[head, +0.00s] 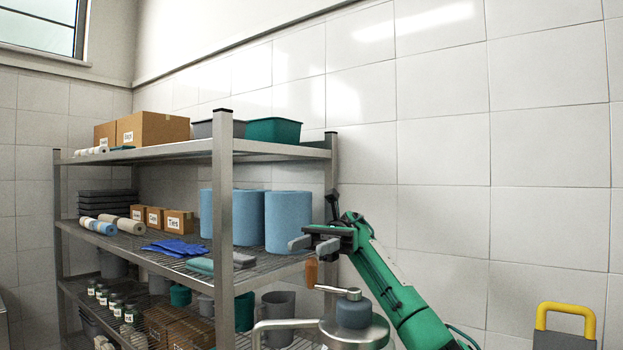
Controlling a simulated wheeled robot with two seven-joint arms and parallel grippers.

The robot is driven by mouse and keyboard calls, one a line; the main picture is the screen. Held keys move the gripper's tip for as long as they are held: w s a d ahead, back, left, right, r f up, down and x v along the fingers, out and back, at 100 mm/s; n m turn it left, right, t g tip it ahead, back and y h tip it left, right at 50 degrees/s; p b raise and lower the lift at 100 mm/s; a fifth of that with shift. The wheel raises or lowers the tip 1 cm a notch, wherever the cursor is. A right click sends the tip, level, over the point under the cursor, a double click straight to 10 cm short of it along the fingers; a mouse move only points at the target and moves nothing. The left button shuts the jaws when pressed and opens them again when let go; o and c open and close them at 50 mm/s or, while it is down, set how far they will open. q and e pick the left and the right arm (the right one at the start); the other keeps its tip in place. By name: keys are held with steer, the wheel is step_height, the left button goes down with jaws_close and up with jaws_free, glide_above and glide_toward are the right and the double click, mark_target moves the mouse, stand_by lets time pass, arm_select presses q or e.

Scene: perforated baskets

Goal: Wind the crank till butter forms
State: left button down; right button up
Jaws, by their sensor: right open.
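The crank has an upright orange-brown handle (311,273) at the left end of a metal crank arm (332,289). The arm runs to a dark blue-grey hub (353,312) on top of a metal churn lid (355,333), at the bottom of the head view. The churn's body is cut off by the frame, so its contents are hidden. My right gripper (314,244) is open, with its two grey fingers just above the handle's top. I cannot tell whether they touch it. My left gripper is not in view.
A metal shelf rack (222,230) stands on the left, holding blue rolls (288,222), cardboard boxes (152,129), a green bin (272,130) and jars. A curved metal bar (285,326) rises beside the lid. A yellow handle (566,311) shows at lower right. The tiled wall is bare.

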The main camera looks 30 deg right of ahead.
step_height(320, 180, up, 5)
steer(key=shift+r+p, duration=0.2)
steer(key=shift+p, duration=0.2)
arm_select(q)
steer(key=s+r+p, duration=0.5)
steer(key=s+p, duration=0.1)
steer(key=p, duration=0.1)
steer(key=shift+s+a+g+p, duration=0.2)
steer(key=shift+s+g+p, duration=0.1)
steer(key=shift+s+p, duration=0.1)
arm_select(e)
step_height(320, 180, up, 11)
steer(key=shift+o, duration=0.3)
